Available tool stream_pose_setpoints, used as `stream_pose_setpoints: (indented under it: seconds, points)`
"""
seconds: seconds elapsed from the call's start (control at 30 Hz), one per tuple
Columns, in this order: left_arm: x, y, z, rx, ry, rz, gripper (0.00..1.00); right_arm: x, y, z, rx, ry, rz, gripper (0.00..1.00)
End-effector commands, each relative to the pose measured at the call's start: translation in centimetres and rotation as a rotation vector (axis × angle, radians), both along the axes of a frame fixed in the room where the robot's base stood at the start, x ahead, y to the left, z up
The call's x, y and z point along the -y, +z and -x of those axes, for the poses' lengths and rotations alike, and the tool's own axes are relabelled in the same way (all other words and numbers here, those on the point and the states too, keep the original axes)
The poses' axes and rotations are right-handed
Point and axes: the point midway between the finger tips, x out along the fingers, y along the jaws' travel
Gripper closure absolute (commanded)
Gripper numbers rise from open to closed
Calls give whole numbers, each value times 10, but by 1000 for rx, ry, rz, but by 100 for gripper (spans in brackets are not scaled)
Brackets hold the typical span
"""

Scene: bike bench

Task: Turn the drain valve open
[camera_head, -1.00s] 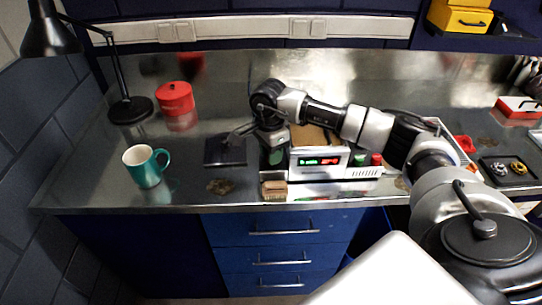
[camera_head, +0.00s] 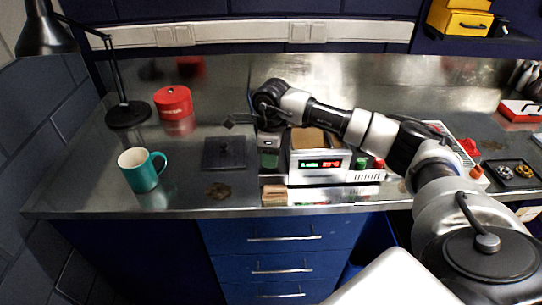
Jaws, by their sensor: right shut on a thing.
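A silver-white bench unit (camera_head: 320,166) with a green and red lit display stands near the front edge of the bench. No drain valve can be made out clearly; my right arm covers part of the unit's left end. A green part (camera_head: 270,160) shows low at that end. My right gripper (camera_head: 231,122) points left beyond the unit, raised above the back of a black square pad (camera_head: 211,158). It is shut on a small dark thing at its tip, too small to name. My left gripper is out of view.
A teal mug (camera_head: 139,172) and a red round tin (camera_head: 173,99) stand left of the pad. A black desk lamp (camera_head: 128,113) stands at the far left. A brown block (camera_head: 274,195) lies at the front edge.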

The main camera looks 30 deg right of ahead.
Motion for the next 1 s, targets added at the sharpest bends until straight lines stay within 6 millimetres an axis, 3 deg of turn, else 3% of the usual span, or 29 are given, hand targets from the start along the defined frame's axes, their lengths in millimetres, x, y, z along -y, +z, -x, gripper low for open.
stream_pose_setpoints:
  seconds: [0.53,0.57,0.63,1.0]
  points:
    - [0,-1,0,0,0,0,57,1,3,-1,5,-28,0,93]
    - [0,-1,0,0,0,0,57,1,3,-1,6,-27,-1,68]
    - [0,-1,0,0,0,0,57,1,2,-1,5,-27,0,58]
    - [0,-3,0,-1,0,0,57,1,8,-1,5,-26,-1,58]
